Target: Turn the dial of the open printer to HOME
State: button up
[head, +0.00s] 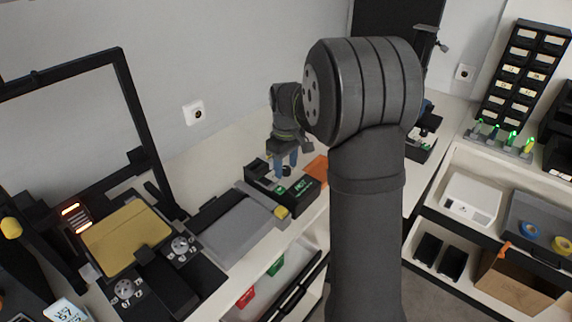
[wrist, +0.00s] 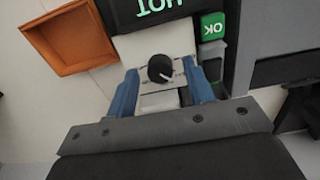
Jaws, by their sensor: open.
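The open printer (head: 135,105), a black upright frame, stands at the left of the head view with a gold plate (head: 118,243) on it. Two round silver dials, one (head: 182,247) beside the plate and one (head: 125,289) nearer the front, sit on its base. Their settings are too small to read. My gripper (head: 283,167) is to the right of the printer, over a black box (head: 301,196) with a green display. In the wrist view, my gripper (wrist: 163,78) has its blue fingers apart, on either side of a black knob (wrist: 160,68) with a white mark.
A grey flat-topped unit (head: 228,232) lies between the printer and the box. In the wrist view, an orange tray (wrist: 105,62) is left of the fingers and a green OK button (wrist: 213,26) is at upper right. Glowing orange bars (head: 76,218) show by the printer.

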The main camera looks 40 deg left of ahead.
jog(key=shift+f, duration=0.1)
jog(key=c, duration=1)
jog(key=shift+m, duration=0.4)
jog(key=m, duration=0.3)
jog(key=shift+m, duration=2.4)
jog(key=o, duration=1)
